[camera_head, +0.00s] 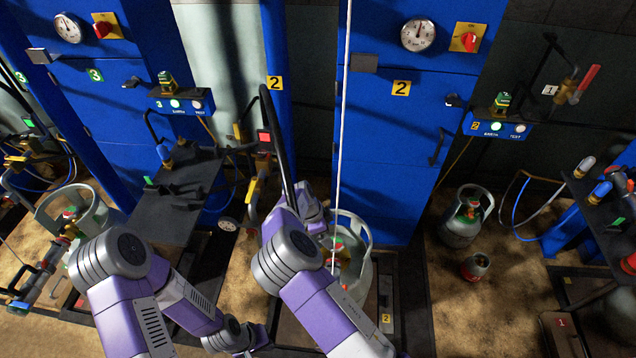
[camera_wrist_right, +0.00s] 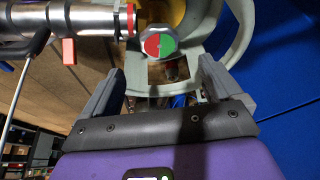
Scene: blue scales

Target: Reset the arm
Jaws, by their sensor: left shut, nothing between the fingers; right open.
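My left arm bends down to the bottom of the head view, where my left gripper (camera_head: 260,342) is small, dark and shut, with nothing seen in it. My right arm reaches to the grey-green gas cylinder (camera_head: 356,268) beside the scale 2 cabinet; its gripper is mostly hidden there by the arm. In the right wrist view my right gripper (camera_wrist_right: 158,82) is open, its two grey fingers apart. A round red-and-green valve knob (camera_wrist_right: 160,45) shows beyond the fingertips, inside the cylinder's collar (camera_wrist_right: 240,45). I see no contact between fingers and knob.
The blue cabinet (camera_head: 385,140) with a gauge (camera_head: 418,35) and a red switch (camera_head: 469,39) stands behind the cylinder. A black hose (camera_head: 275,140) and a pale line (camera_head: 343,130) hang close to my right arm. Smaller cylinders (camera_head: 464,218) stand right.

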